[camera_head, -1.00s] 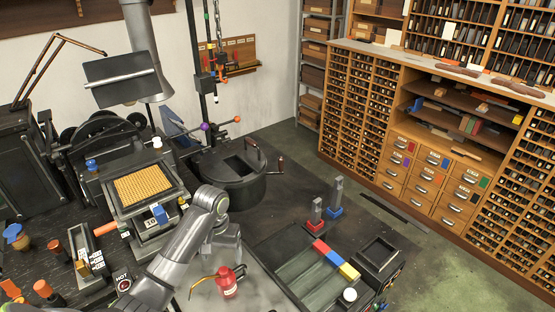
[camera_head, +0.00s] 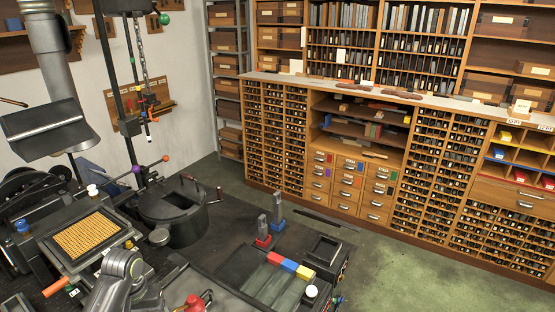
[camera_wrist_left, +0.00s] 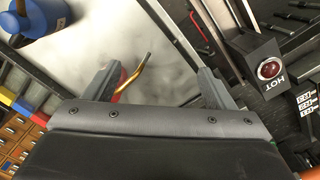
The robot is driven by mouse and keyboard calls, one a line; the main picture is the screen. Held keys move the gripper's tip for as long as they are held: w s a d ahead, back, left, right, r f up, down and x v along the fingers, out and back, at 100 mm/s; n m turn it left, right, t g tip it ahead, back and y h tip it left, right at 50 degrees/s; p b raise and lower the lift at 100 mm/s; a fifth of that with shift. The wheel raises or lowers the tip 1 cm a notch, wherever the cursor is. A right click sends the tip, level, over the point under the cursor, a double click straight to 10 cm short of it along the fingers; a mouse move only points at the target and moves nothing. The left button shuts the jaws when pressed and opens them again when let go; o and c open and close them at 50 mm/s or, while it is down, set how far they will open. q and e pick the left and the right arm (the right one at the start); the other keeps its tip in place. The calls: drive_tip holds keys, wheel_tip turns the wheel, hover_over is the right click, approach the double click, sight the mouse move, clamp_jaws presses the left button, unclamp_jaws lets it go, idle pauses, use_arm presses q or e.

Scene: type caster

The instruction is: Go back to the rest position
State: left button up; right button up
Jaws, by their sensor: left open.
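My left gripper (camera_wrist_left: 158,82) shows in the left wrist view with its two grey fingers spread apart and nothing held between them. A curved brass spout (camera_wrist_left: 133,75) lies beyond the fingers, near the left one, over a pale metal surface. In the head view, grey links of my left arm stand at the bottom left; its fingers cannot be made out there. A red can (camera_head: 195,302) is partly cut off by the bottom edge, beside the arm. My right gripper is in neither view.
A dark round pot (camera_head: 172,212) and a tray of brass pieces (camera_head: 92,236) stand behind the arm. Red, blue and yellow blocks (camera_head: 289,265) line a tray to the right. A box with a red HOT lamp (camera_wrist_left: 270,69) is right in the wrist view. Open floor (camera_head: 420,255) lies before the cabinets.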

use_arm(q)
drive_tip(key=s+d+f+m+t, duration=0.1)
drive_tip(key=s+f, duration=0.1)
drive_tip(key=s, duration=0.5)
drive_tip(key=s+d+f+m+t, duration=0.1)
drive_tip(key=s+d+f, duration=0.15)
drive_tip(key=s, duration=0.55)
drive_tip(key=s+r+t+y, duration=0.2)
drive_tip(key=s+r, duration=0.3)
drive_tip(key=s, duration=0.6)
wheel_tip(320, 180, down, 32)
drive_tip(key=a+g+b, duration=0.1)
drive_tip(key=a+b, duration=0.1)
drive_tip(key=b, duration=0.6)
drive_tip(key=s+d+f+b, duration=0.1)
drive_tip(key=s+f+b, duration=0.2)
drive_tip(key=s+f, duration=0.4)
drive_tip(key=s+f+g+b, duration=0.1)
drive_tip(key=s+f+b, duration=0.2)
drive_tip(key=s+f, duration=0.5)
wheel_tip(320, 180, down, 8)
drive_tip(key=shift+d+f+m+h, duration=0.1)
drive_tip(key=shift+d+m+h, duration=0.2)
drive_tip(key=shift+d+h, duration=0.1)
